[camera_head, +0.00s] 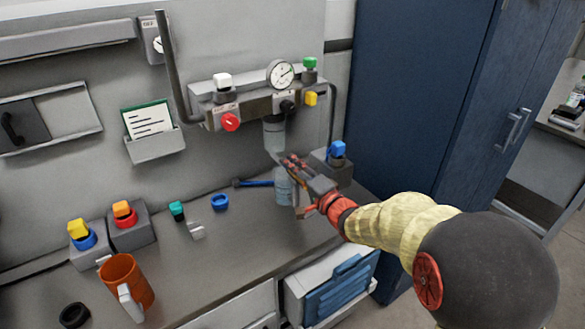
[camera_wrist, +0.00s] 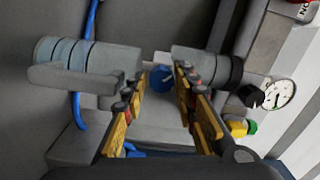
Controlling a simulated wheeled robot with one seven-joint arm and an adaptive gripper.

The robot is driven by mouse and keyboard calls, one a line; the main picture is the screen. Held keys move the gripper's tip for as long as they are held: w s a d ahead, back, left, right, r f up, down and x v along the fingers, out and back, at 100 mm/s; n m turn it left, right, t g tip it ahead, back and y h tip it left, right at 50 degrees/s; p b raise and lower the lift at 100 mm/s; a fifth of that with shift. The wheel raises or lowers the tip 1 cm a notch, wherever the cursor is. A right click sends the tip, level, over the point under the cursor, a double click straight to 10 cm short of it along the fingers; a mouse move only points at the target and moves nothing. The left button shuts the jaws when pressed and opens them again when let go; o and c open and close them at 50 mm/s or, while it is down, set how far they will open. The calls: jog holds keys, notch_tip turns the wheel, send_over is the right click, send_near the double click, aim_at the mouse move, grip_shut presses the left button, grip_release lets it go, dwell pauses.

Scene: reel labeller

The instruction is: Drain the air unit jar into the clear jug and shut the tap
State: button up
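The air unit jar (camera_head: 274,133) hangs under the grey unit on the wall; it also shows at the right of centre in the wrist view (camera_wrist: 204,64). The clear jug (camera_head: 283,188) stands on the bench below it, partly hidden by my gripper; the wrist view shows its banded side and handle (camera_wrist: 72,55). A round blue part, apparently the tap (camera_wrist: 161,77), shows between jar and jug. My gripper (camera_head: 288,160) is in front of it with fingers apart in the wrist view (camera_wrist: 160,78). The blue part appears between the fingertips; I cannot tell whether they touch it.
The unit carries a gauge (camera_head: 281,74), a red knob (camera_head: 230,122) and a yellow knob (camera_head: 311,98). A grey box with a blue knob (camera_head: 337,149) stands right of the jug. A blue tube (camera_head: 255,183) lies left. An orange mug (camera_head: 124,280) stands front left.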

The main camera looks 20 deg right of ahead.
jog(key=o, duration=0.3)
jog(key=shift+v, duration=4)
jog(key=shift+r, duration=0.1)
